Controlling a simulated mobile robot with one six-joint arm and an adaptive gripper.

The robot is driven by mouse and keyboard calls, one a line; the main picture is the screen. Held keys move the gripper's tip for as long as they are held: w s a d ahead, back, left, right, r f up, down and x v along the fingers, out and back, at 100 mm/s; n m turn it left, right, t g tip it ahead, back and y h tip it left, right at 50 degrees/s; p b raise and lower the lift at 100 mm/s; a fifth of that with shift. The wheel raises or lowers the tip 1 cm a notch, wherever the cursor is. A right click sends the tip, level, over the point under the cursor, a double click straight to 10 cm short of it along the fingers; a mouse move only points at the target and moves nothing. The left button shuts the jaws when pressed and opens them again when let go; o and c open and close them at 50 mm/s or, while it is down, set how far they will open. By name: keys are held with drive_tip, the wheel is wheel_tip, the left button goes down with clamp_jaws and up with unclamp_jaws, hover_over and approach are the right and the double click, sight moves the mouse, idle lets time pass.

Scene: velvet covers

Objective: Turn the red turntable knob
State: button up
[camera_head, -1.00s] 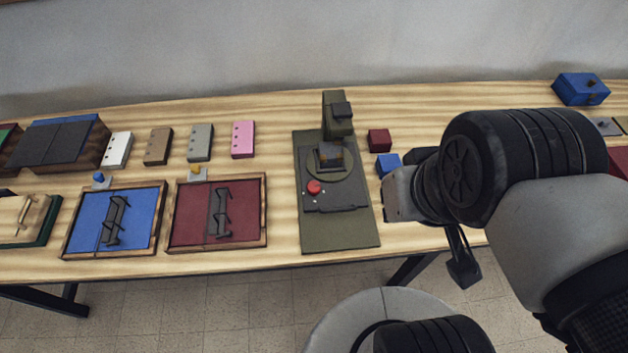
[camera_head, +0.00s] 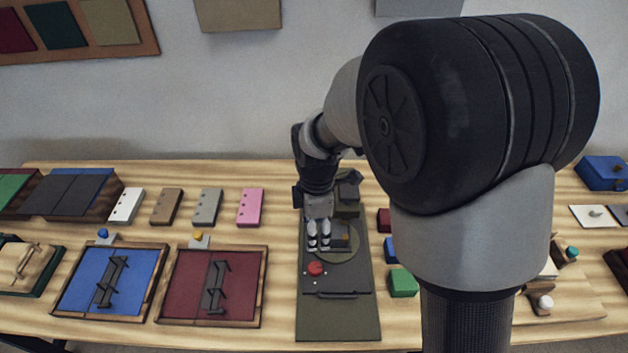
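The turntable (camera_head: 340,322) is a dark olive board with a round platter and a darker panel, in the middle of the table. Its red knob (camera_head: 316,268) is a small round red cap on the left of the panel, in full view. My gripper (camera_head: 319,248) points down just behind the red knob, over the left part of the platter. Its two pale fingertips look close together, with a thin dark gap between them. I cannot tell whether they touch the knob or hover above it. A dark block on the platter is partly hidden by my gripper.
My arm hides much of the right side. A green block (camera_head: 403,282), a blue block (camera_head: 390,249) and a dark red block (camera_head: 384,220) stand right of the turntable. A framed red panel (camera_head: 187,285) and a blue one (camera_head: 84,278) lie left. Bare wood (camera_head: 281,285) borders the turntable's left.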

sight(314, 268)
drive_tip(key=shift+n, duration=0.3)
drive_tip(key=f+b, duration=0.1)
drive_tip(key=f, duration=0.5)
drive_tip(key=f+b, duration=0.2)
drive_tip(key=f, duration=0.4)
drive_tip(key=f+b, duration=0.1)
drive_tip(key=f, duration=0.5)
drive_tip(key=shift+w+a+f+b, duration=0.1)
drive_tip(key=shift+a+f+b, duration=0.15)
drive_tip(key=shift+f+b, duration=0.05)
drive_tip(key=c, duration=1.1)
drive_tip(key=shift+o, duration=0.2)
